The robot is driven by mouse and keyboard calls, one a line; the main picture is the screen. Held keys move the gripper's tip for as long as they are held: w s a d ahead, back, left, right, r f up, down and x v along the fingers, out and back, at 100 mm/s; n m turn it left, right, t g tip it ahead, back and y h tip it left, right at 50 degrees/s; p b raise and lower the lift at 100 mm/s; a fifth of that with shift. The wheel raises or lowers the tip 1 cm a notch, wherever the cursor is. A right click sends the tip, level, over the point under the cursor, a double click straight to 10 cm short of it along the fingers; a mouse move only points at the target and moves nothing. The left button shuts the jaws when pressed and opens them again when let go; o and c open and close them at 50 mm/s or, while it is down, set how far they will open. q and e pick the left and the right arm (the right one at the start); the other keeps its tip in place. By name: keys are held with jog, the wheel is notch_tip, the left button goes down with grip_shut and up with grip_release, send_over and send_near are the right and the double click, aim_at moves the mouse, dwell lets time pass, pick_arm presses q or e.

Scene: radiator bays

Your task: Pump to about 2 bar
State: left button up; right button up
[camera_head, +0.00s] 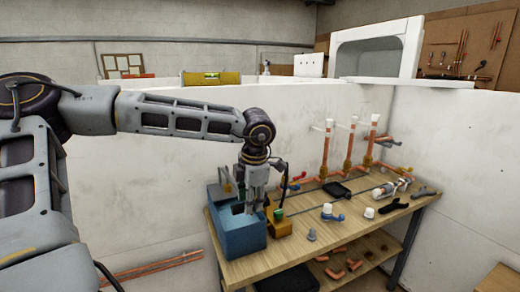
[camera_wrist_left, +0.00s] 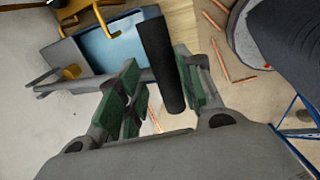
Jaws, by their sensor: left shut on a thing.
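The blue pump tank (camera_head: 237,240) stands on the near left corner of the wooden workbench (camera_head: 330,240). It also shows in the left wrist view (camera_wrist_left: 122,45), with yellow and grey metal parts on it. My left gripper (camera_head: 257,203) is over the tank. In the left wrist view my left gripper (camera_wrist_left: 160,92) has its green pads on either side of a black cylindrical handle (camera_wrist_left: 158,55) and is shut on it. No pressure gauge can be read in these views. My right gripper is not in view.
Upright copper pipes (camera_head: 326,150) stand at the back of the bench. A yellow-brown block (camera_head: 279,223) sits beside the tank. Valves, a black tray (camera_head: 337,190) and tools lie farther right. White walls (camera_head: 160,165) close in behind and right. Copper pieces lie on the lower shelf.

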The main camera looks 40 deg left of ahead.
pick_arm(q)
jog(key=shift+w+a+r+h+p, duration=0.1)
jog(key=shift+a+r+h+p, duration=0.05)
jog(key=shift+r+p, duration=0.3)
jog(key=shift+w+a+r+h+p, duration=0.1)
jog(key=shift+a+r+h+p, duration=0.05)
jog(key=shift+r+p, duration=0.25)
jog(key=shift+r, duration=0.15)
jog(key=shift+a+r+p, duration=0.1)
jog(key=shift+r+p, duration=0.3)
jog(key=shift+p, duration=0.15)
jog(key=shift+g+h, duration=0.6)
jog(key=shift+h, duration=0.3)
jog(key=shift+w+a+r+p, duration=0.1)
jog(key=shift+a+r+p, duration=0.1)
jog(key=shift+r+p, duration=0.55)
jog(key=shift+w+a+r+p, duration=0.1)
jog(key=shift+a+r+p, duration=0.1)
jog(key=shift+r+p, duration=0.5)
jog(key=shift+w+a+r+p, duration=0.1)
jog(key=shift+a+r+p, duration=0.1)
jog(key=shift+r+p, duration=0.55)
jog(key=shift+d+f, duration=0.1)
jog(key=shift+f, duration=0.4)
